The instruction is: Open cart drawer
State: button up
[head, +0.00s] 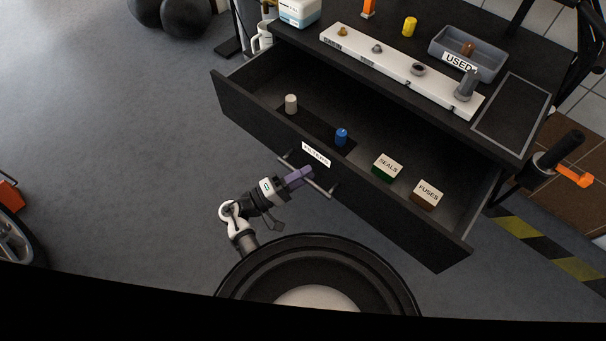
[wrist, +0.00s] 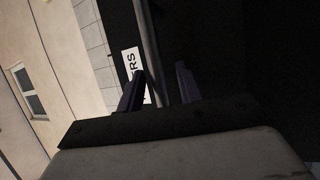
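The cart drawer (head: 262,123) is black and stands pulled well out from under the cart top, its inside showing. Its front carries a grey bar handle (head: 320,187) and a white FILTERS label (head: 316,154). My gripper (head: 303,174) is at the middle of the handle. In the wrist view the handle bar (wrist: 148,45) runs between the two purple fingers of my gripper (wrist: 160,88), nearer the left one. The fingers stand apart, with a dark gap between the bar and the right finger. Part of the label (wrist: 131,62) shows behind the left finger.
The drawer holds a white cylinder (head: 291,103), a blue cylinder (head: 342,137), a SEALS box (head: 388,166) and a FUSES box (head: 427,193). The cart top (head: 395,97) bears a white rail (head: 394,68) and a grey USED bin (head: 487,64).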

jog(key=b+v, duration=0.5)
jog(key=v, duration=0.9)
jog(key=shift+b, duration=0.3)
jog(key=shift+w, duration=0.1)
